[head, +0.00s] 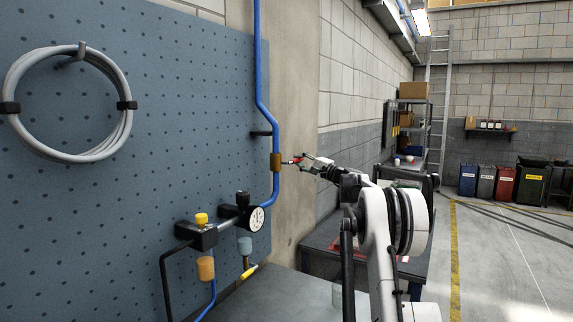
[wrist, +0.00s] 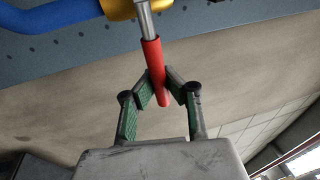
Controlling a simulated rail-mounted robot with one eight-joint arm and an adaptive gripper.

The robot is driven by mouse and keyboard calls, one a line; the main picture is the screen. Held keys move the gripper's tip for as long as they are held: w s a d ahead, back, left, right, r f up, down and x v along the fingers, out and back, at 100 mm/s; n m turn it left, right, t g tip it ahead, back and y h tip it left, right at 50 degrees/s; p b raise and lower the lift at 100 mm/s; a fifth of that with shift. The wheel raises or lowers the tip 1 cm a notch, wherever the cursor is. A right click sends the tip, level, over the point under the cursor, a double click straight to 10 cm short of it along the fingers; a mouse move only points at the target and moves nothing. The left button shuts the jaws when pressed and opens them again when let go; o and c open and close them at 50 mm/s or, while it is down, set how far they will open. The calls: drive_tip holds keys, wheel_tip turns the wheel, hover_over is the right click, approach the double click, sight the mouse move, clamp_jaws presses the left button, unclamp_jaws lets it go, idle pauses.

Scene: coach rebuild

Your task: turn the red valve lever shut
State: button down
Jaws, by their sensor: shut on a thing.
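The red valve lever (head: 296,161) sticks out to the right from the brass valve body (head: 276,161) on the vertical blue pipe (head: 261,75). In the wrist view the red sleeve of the lever (wrist: 154,58) sits on a silver shank below the brass valve body (wrist: 120,8). My gripper (head: 306,162) is at the lever's outer end. Its two green-padded fingers are shut on the red sleeve near its free end in the wrist view (wrist: 161,90). Part of the lever's end is hidden between the fingertips.
A blue pegboard (head: 130,150) with a coiled grey hose (head: 20,75) stands at left. A black regulator with a gauge (head: 257,219) and yellow knob (head: 201,218) sits below the valve. A dark workbench (head: 320,236) lies under my arm. Open floor is at right.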

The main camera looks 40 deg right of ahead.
drive_tip(key=shift+r, duration=0.1)
idle(0.3)
drive_tip(key=c, duration=1.7)
unclamp_jaws()
drive_tip(key=shift+s, duration=0.1)
drive_tip(key=v, duration=1.2)
